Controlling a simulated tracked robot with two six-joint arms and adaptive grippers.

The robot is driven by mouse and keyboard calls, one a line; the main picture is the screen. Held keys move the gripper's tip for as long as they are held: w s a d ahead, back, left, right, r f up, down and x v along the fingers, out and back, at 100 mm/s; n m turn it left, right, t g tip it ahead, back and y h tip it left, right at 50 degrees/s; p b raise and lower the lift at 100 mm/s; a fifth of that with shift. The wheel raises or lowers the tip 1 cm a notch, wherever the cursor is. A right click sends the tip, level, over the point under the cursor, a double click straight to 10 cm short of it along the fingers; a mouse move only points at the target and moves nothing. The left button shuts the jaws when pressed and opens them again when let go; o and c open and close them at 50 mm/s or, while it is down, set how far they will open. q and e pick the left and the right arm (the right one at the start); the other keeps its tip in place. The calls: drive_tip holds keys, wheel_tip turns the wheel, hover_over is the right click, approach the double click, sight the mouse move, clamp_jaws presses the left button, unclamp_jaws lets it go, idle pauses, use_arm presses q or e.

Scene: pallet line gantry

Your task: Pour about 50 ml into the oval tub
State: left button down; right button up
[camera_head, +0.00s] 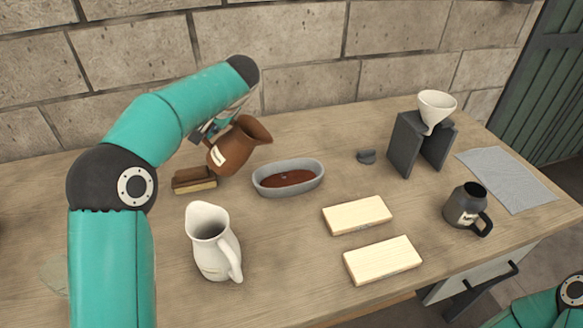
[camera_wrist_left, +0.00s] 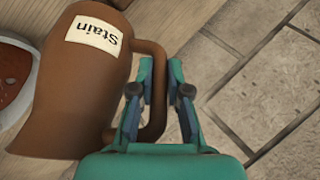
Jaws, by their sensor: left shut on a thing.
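The oval tub (camera_head: 262,183) is grey and stands on the workbench with reddish-brown liquid (camera_head: 290,179) inside. A brown jug (camera_head: 238,146) is held just left of the tub and tilted toward it. No stream shows from its mouth. In the left wrist view the jug (camera_wrist_left: 70,100) has a label reading "Stain", and the tub's rim (camera_wrist_left: 12,40) shows at the left edge. My left gripper (camera_head: 207,131) is shut on the jug's handle; its fingers (camera_wrist_left: 158,95) sit around the handle in the wrist view. My right gripper is out of view.
A cream pitcher (camera_head: 212,248) stands in front of the tub. Two pale wood blocks (camera_head: 357,215) (camera_head: 382,259) lie to the right. A dark mug (camera_head: 461,208), a funnel (camera_head: 436,107) on a dark stand (camera_head: 405,143), and a grey cloth (camera_head: 507,178) are farther right. Brown blocks (camera_head: 194,180) lie left of the tub.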

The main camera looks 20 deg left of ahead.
use_arm(q)
drive_tip(key=shift+w+d+r, duration=0.1)
drive_tip(key=shift+f, duration=0.2)
drive_tip(key=shift+a+h, duration=0.3)
drive_tip(key=shift+a, duration=0.05)
drive_tip(key=shift+d, duration=0.15)
drive_tip(key=shift+f, duration=0.1)
idle(1.2)
